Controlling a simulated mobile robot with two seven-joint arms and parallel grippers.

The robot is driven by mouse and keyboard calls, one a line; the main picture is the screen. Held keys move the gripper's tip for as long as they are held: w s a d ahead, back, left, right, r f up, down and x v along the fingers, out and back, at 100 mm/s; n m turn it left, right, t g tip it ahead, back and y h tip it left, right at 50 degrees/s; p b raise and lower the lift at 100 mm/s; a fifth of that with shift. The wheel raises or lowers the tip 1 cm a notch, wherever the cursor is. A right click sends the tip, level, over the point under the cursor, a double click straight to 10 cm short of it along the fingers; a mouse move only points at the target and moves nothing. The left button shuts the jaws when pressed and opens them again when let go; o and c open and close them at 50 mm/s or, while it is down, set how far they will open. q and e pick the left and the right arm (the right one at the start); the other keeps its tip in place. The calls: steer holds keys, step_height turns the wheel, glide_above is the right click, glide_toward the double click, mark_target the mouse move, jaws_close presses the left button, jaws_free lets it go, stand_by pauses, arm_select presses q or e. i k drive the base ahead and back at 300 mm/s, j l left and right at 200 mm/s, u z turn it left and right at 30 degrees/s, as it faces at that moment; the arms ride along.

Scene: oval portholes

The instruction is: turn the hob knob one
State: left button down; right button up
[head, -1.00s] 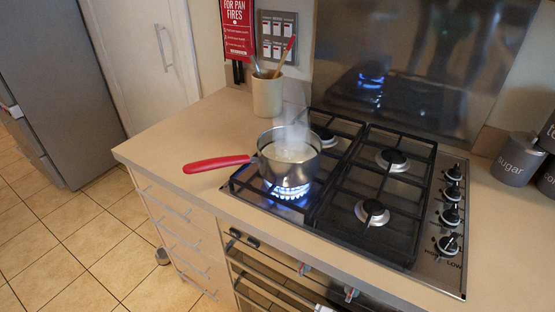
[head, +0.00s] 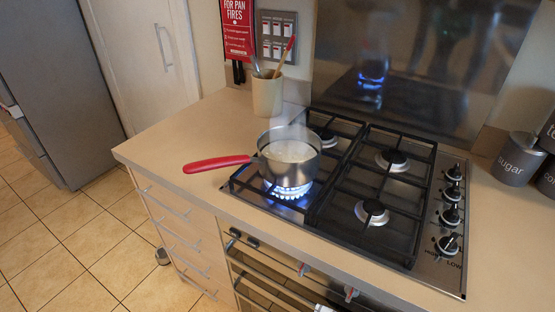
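The hob (head: 410,262) is set in the counter. Several black knobs stand in a line on its right side; the nearest knob (head: 448,245) is by printed lettering that includes "LOW". The other knobs (head: 452,194) run back behind it. The front left burner is lit with a blue flame (head: 288,191). A steel saucepan (head: 275,168) with a red handle (head: 217,164) sits over it, holding pale, frothy contents. The other burners show no flame. Neither of my grippers is in view.
A utensil pot (head: 267,96) stands behind the pan. Dark canisters, one marked sugar (head: 517,160), stand right of the hob. The counter left of the pan (head: 180,140) is clear. An oven front with a rail (head: 285,285) is below the hob.

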mark_target(449, 244)
steer(key=z, duration=1.35)
